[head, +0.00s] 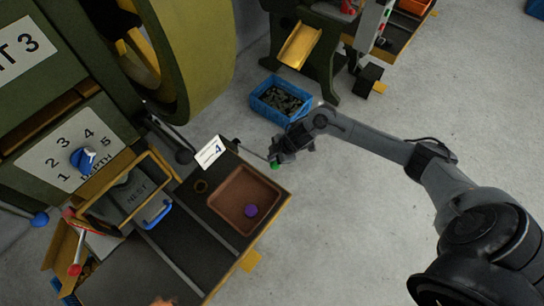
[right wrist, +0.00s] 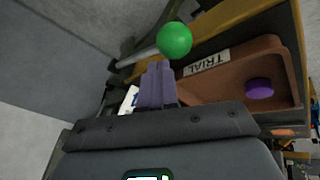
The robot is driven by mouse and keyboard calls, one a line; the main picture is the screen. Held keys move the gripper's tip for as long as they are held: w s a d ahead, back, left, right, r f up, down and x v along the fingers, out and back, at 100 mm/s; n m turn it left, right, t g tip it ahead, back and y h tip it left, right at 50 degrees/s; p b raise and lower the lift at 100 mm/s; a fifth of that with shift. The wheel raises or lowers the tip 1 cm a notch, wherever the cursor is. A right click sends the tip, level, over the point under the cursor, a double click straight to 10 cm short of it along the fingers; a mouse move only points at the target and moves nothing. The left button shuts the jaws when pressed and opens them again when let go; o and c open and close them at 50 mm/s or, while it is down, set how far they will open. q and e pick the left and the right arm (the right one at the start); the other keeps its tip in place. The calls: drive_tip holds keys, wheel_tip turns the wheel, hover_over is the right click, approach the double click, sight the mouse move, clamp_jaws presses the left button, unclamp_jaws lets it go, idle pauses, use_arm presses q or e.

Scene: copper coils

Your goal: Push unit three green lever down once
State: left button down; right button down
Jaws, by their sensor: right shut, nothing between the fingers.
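The green lever is a grey rod with a round green knob (head: 275,165), sticking out from the right side of the unit marked with a 3 (head: 28,45). The knob also shows large in the right wrist view (right wrist: 174,40), just beyond my fingertips. My right gripper (head: 281,156) is shut and empty, right by the knob in the head view. In the right wrist view the shut fingers (right wrist: 158,72) point at the rod just below the knob. I cannot tell whether they touch it. My left gripper is not in view.
A brown tray (head: 212,200) labelled TRIAL holds a purple piece (head: 251,211). A white card (head: 211,151) stands behind it. A blue bin (head: 258,100) of dark parts is on the floor. A depth dial (head: 83,160) and red-knobbed lever (head: 74,269) are at left.

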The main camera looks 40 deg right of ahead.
drive_tip(key=shift+s+f, duration=0.1)
drive_tip(key=shift+f, duration=0.15)
drive_tip(key=shift+s+f+b, duration=0.2)
drive_tip(key=shift+f+b, duration=0.1)
drive_tip(key=shift+f, duration=0.25)
idle(0.4)
drive_tip(key=shift+f, duration=0.25)
drive_tip(key=shift+s+f, duration=0.1)
idle(0.9)
drive_tip(key=shift+r, duration=0.2)
drive_tip(key=shift+w+r+p, duration=0.25)
drive_tip(key=shift+r+p, duration=0.45)
drive_tip(key=shift+w+r+p, duration=0.25)
drive_tip(key=shift+r+p, duration=0.4)
drive_tip(key=shift+p, duration=0.05)
drive_tip(key=shift+w+r+p, duration=0.2)
drive_tip(key=shift+r+p, duration=0.25)
drive_tip(key=shift+r, duration=0.05)
drive_tip(key=shift+w+r+p, duration=0.15)
drive_tip(key=shift+r+p, duration=0.3)
drive_tip(key=shift+w+a+r, duration=0.1)
drive_tip(key=shift+r, duration=0.2)
